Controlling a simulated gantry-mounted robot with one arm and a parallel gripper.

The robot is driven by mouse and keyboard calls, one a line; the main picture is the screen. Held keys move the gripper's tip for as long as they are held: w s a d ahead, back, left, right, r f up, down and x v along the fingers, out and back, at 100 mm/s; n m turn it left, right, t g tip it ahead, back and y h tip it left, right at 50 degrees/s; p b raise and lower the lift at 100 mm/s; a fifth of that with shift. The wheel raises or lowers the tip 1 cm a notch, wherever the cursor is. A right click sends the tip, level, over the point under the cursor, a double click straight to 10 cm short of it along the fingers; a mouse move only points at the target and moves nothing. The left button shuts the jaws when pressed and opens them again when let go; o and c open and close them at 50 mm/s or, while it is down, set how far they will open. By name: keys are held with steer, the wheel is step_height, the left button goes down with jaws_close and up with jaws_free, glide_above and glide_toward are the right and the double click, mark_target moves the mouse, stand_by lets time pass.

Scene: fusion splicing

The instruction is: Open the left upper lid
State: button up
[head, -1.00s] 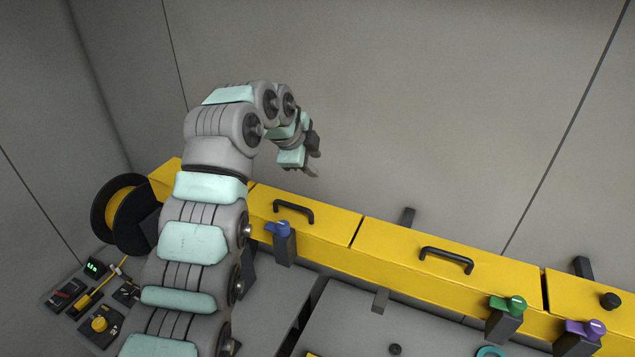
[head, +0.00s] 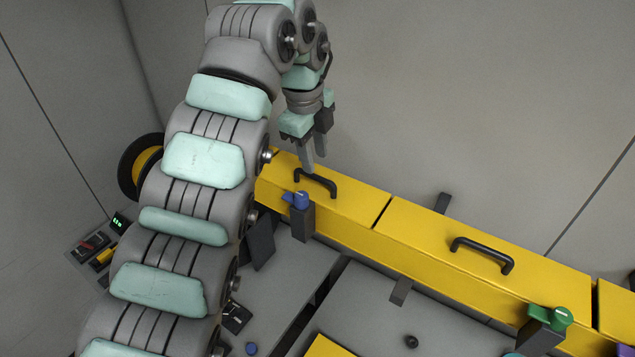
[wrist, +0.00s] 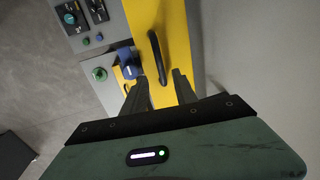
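The left upper lid (head: 352,202) is a yellow panel that lies closed on the long yellow housing, with a black arched handle (head: 318,183) on top. My gripper (head: 315,163) is above this handle, pointing down, with its fingers apart. In the wrist view the handle (wrist: 156,52) runs between the two open fingers (wrist: 157,90), toward the lid's yellow surface (wrist: 175,40). I cannot tell whether a finger touches the handle. A blue latch knob (head: 301,200) on a dark post stands at the lid's front edge; it also shows in the wrist view (wrist: 127,62).
A second yellow lid (head: 420,225) with a black handle (head: 483,254) lies to the right, with a green knob (head: 550,320) at its front. A spool (head: 140,168) and a control panel (head: 95,245) are at the left. The wall behind is bare.

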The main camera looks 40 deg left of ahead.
mark_target(318, 177)
steer(key=f, duration=0.2)
steer(key=w+f, duration=0.1)
steer(key=f, duration=0.2)
steer(key=shift+a+f, duration=0.1)
steer(key=shift+f, duration=0.1)
steer(key=shift+w, duration=0.1)
jaws_close()
stand_by(1.1)
